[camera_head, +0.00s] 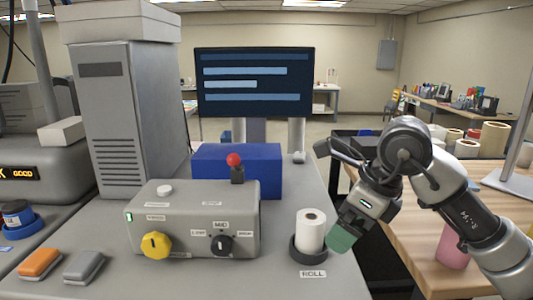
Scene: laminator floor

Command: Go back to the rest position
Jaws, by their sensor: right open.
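My right gripper (346,226) comes in from the right and hangs beside the white roll (311,230). The roll stands upright in a dark round holder (307,251) with a "ROLL" label in front. The gripper is open, with its green-tipped end low, just right of the roll. I cannot tell whether it touches the roll or the holder. My left gripper is not in view.
A grey control box (192,215) with a yellow knob (155,245), a black knob (220,245) and a red-topped lever (235,165) stands left of the roll. A blue box (262,172) is behind. A wooden table (420,232) with a pink cup (456,248) lies right.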

